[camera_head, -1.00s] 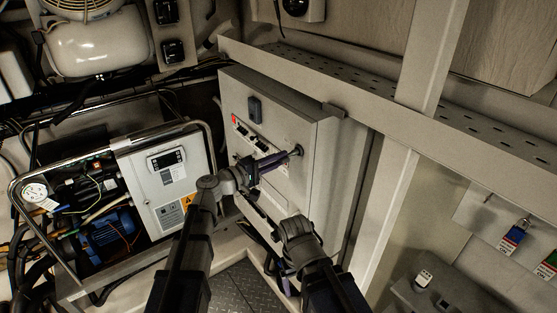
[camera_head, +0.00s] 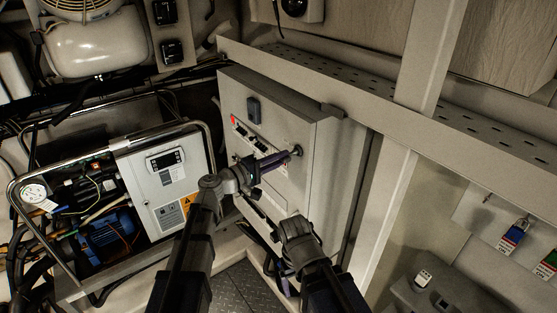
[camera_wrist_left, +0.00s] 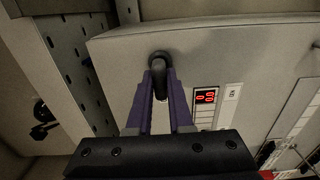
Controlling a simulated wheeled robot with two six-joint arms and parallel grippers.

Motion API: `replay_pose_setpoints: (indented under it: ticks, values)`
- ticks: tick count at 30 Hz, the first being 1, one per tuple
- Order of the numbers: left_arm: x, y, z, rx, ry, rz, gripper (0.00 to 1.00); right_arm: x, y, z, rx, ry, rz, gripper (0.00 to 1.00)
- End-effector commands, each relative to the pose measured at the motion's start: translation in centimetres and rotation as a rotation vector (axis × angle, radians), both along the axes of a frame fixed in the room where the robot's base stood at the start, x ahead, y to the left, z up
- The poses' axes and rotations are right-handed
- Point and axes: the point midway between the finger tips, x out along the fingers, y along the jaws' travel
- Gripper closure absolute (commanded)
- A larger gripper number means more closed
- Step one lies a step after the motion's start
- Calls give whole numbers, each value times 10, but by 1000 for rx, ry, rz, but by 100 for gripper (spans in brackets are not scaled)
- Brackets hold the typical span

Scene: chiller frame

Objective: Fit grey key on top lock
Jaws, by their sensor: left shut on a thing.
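My left gripper (camera_head: 284,158) reaches to the upper right part of the front door of a beige cabinet (camera_head: 345,150). In the left wrist view, its purple fingers (camera_wrist_left: 159,92) are shut on the dark grey key (camera_wrist_left: 158,62), which has a rounded, bent end. In the head view, the key (camera_head: 297,151) is a small dark shape at the door, at the top lock's place. The lock is hidden behind it, and I cannot tell how deep the key sits. My right wrist (camera_head: 300,240) is low in front of the cabinet; its fingertips are hidden.
A perforated rail (camera_head: 350,90) crosses above the cabinet. A white control box (camera_head: 165,180) and tube frame stand at left. Padlocks (camera_head: 514,235) hang at right.

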Motion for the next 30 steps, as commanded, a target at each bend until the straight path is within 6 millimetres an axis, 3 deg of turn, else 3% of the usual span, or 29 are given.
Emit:
replay_pose_setpoints:
  ticks: [3,4,12,22,30]
  values:
    - [2,-2,0,0,0,0,100,0,0,0,0,0,0,18]
    - [1,-2,0,0,0,0,78,0,0,0,0,0,0,18]
    - [1,-2,0,0,0,0,47,0,0,0,0,0,0,18]
    - [-2,3,0,0,0,2,46,0,0,0,0,0,0,18]
    - [-28,37,0,0,0,4,46,0,0,0,0,0,0,18]
